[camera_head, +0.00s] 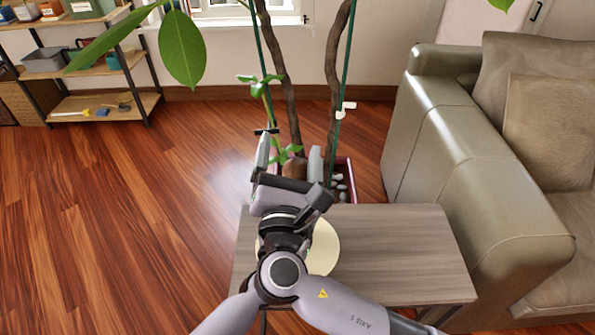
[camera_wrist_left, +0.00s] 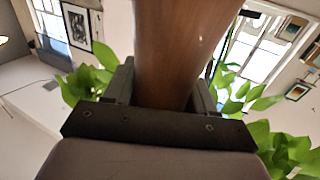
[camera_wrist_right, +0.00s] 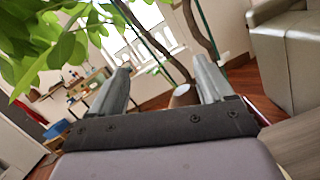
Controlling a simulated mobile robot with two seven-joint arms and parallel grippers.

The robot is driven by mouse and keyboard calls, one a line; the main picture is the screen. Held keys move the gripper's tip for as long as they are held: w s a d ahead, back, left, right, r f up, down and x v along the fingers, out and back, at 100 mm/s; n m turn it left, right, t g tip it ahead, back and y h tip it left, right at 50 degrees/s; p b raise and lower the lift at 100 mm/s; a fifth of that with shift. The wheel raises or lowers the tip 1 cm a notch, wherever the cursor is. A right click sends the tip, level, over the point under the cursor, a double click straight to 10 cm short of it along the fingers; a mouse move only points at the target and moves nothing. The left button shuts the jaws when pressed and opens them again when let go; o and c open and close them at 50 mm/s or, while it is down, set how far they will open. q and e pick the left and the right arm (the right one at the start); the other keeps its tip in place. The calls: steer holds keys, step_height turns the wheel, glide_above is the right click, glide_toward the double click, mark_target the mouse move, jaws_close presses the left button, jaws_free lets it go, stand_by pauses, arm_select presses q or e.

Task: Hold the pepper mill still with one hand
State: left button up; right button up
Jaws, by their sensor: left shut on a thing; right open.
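The pepper mill (camera_wrist_left: 172,45) is a brown wooden body that fills the upper middle of the left wrist view. My left gripper (camera_wrist_left: 165,88) is shut on it, with a finger on each side. I cannot make out the left gripper in the head view. My right gripper (camera_head: 289,157) is open above the far side of the small table. A rounded brown top (camera_head: 295,168), probably the mill's, shows between its fingers in the head view. It also shows beyond the right fingers (camera_wrist_right: 163,78) in the right wrist view (camera_wrist_right: 183,96), apart from them. The mill's base is hidden.
The grey wooden table (camera_head: 400,250) bears a pale round disc (camera_head: 325,246), partly covered by my arm. Behind it stands a planter (camera_head: 350,190) with pebbles and thick stems. A sofa (camera_head: 440,150) is close on the right. Open floor (camera_head: 110,220) lies left.

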steer(key=w+d+r+m+g+y, duration=0.1)
steer(key=w+r+g+y, duration=0.15)
steer(key=r+y, duration=0.55)
steer(key=w+r+m+g+y, duration=0.1)
steer(key=w+r+g+y, duration=0.15)
steer(key=r+y, duration=0.6)
steer(key=m+g+y, duration=0.2)
steer(key=m+g, duration=1)
steer(key=m, duration=0.2)
glide_toward(298, 173)
step_height(298, 173, down, 2)
steer(key=w, duration=0.1)
steer(key=w+a, duration=0.1)
steer(key=a, duration=0.2)
steer(key=w+a, duration=0.1)
steer(key=a, duration=0.2)
steer(key=w+a, duration=0.1)
steer(key=a, duration=0.3)
steer(key=shift+f, duration=0.1)
steer(key=shift+s+t, duration=0.1)
steer(key=shift+t, duration=0.2)
steer(key=c, duration=1)
